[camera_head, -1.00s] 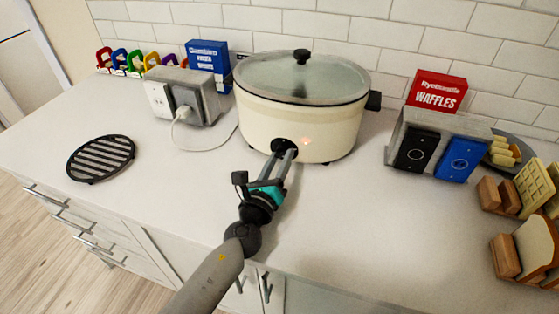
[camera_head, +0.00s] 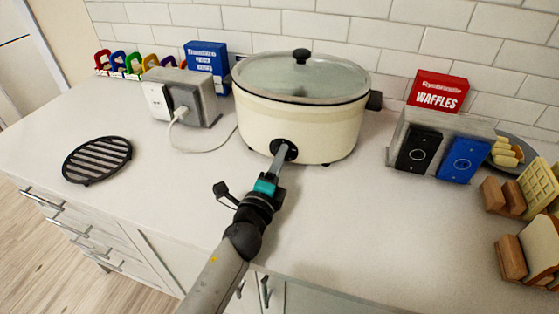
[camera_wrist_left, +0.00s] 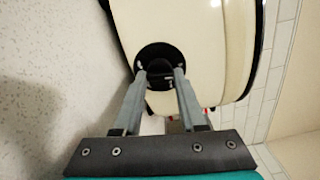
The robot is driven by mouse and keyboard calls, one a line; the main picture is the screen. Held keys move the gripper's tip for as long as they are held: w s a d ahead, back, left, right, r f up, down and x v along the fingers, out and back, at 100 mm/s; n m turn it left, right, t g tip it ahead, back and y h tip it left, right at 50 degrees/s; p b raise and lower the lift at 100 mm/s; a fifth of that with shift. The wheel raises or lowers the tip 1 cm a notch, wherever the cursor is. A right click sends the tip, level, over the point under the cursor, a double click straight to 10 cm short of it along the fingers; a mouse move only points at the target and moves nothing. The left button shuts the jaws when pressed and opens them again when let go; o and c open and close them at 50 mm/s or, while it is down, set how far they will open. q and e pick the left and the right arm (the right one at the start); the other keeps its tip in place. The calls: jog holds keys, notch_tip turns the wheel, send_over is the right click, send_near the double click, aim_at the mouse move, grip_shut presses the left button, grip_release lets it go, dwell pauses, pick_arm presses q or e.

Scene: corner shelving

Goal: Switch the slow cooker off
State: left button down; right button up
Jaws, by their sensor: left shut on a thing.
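The cream slow cooker (camera_head: 318,122) stands against the tiled wall with its glass lid (camera_head: 300,77) on. Its black round dial (camera_head: 291,147) is low on the front; the wrist view shows the dial (camera_wrist_left: 155,54) with its central knob between the fingertips. My left gripper (camera_head: 280,156) is shut on the knob, its fingers turned so that they overlap in the head view. No lit indicator shows on the cooker's front. The knob's exact pointer position is hard to read. My right gripper is not in view.
A grey outlet box (camera_head: 185,96) with a plugged-in white cord (camera_head: 205,147) stands left of the cooker. A black trivet (camera_head: 97,159) lies at left. A switch box (camera_head: 400,130) and toast racks (camera_head: 505,196) stand at right. The front counter is mostly clear.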

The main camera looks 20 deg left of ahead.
pick_arm(q)
jog(key=shift+n, duration=1)
jog(key=shift+c, duration=2.4)
grip_release()
jog(key=shift+s, duration=0.1)
jog(key=s, duration=1.5)
jog(key=shift+a+b, duration=0.3)
jog(key=shift+b, duration=0.1)
jog(key=shift+s, duration=0.15)
